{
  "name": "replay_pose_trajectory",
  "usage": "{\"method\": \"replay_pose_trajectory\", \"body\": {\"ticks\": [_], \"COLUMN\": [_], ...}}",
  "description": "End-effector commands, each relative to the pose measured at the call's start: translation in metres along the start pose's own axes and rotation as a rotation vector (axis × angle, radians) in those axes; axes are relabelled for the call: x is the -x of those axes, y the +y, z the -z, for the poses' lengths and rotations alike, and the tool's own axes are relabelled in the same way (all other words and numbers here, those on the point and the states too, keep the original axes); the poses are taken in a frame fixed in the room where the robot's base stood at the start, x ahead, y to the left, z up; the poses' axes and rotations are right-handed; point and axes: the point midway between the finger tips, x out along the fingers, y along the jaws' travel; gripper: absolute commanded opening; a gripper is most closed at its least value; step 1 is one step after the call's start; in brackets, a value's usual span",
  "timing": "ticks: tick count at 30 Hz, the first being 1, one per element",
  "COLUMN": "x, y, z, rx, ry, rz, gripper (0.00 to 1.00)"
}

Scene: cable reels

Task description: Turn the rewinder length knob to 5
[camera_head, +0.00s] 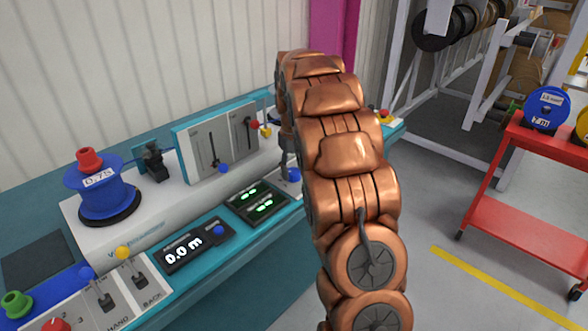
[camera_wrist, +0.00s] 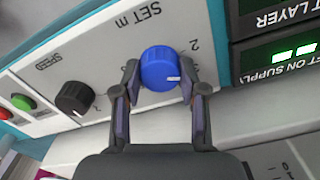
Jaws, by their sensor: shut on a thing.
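The length knob (camera_wrist: 158,66) is a round blue knob on a grey panel marked SET m in the wrist view. Its white mark points to the lower right. A 2 is readable on the scale beside it; other numbers are hidden by my fingers. My gripper (camera_wrist: 160,82) has a finger on each side of the knob and is shut on it. In the head view the blue knob (camera_head: 293,175) shows just right of the displays, and my gripper is mostly hidden behind my copper arm.
A black SPEED knob (camera_wrist: 75,98) and green and red buttons sit left of the blue knob in the wrist view. Lit displays (camera_head: 257,200) adjoin it. The console holds a blue reel (camera_head: 101,190) and levers. A red cart (camera_head: 523,200) stands right.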

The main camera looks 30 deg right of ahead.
Motion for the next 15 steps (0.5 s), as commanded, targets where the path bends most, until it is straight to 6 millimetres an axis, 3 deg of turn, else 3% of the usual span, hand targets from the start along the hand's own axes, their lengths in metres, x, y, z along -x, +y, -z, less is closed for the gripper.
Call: {"method": "replay_pose_trajectory", "body": {"ticks": [15], "x": [0.0001], "y": [0.0001], "z": [0.0001], "rx": [-0.491], "ry": [0.0], "rz": [0.001], "gripper": [0.07]}}
